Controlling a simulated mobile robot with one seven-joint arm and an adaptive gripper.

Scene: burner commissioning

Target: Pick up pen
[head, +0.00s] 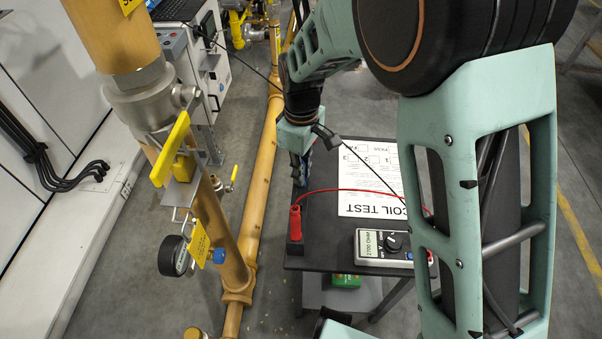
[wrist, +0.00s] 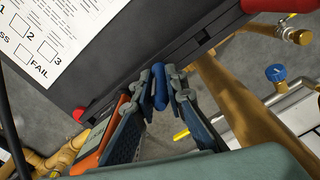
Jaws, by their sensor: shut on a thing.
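The pen (wrist: 160,88) is a blue rod between my gripper's fingertips (wrist: 160,90) in the wrist view. The fingers touch it from both sides, and only part of it shows. In the head view my gripper (head: 299,168) points down at the left edge of the dark table, beside the paper sheet. I cannot make out the pen clearly there. How far the pen is from the table surface is hard to tell.
Yellow pipes (head: 258,180) and a gauge (head: 173,256) stand left.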

